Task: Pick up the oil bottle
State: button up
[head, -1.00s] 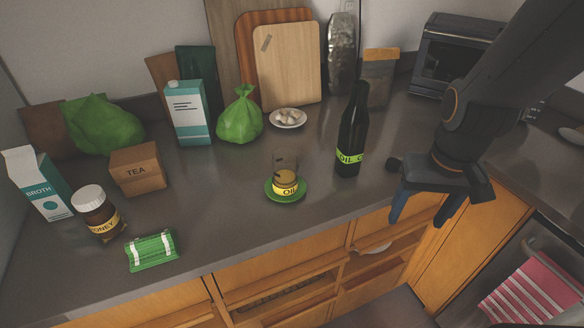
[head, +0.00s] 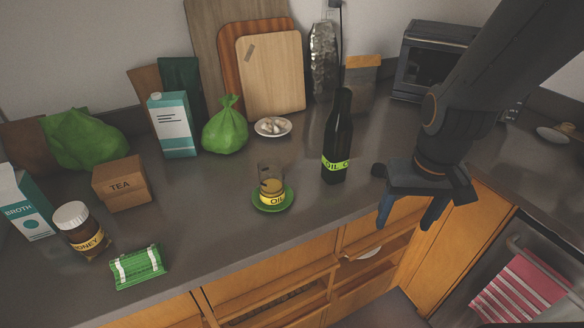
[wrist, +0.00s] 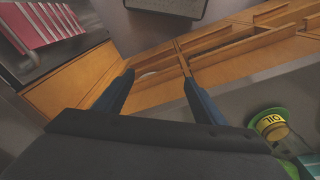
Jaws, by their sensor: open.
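The oil bottle (head: 338,140) is a tall dark bottle with a yellow-green label reading "OIL". It stands upright on the grey counter, right of the middle in the head view. A short clear glass (head: 271,182) with a yellow label reading "OIL" stands on a green saucer (head: 272,205) to its left; the glass also shows at the right of the wrist view (wrist: 268,124). My gripper (head: 408,222) is open and empty, to the right of the bottle and nearer the counter's front edge. The tall bottle is not identifiable in the wrist view.
Cutting boards (head: 270,72), a green bag (head: 225,128) and a plate of pale items (head: 272,127) stand behind. A tea box (head: 122,184), honey jar (head: 82,229) and green packet (head: 138,266) are left. Open drawers (head: 375,248) lie below the front edge.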

aim_at(338, 125)
jog(key=u, duration=1.7)
jog(key=k, duration=1)
jog(key=z, duration=1.7)
jog(key=i, duration=0.5)
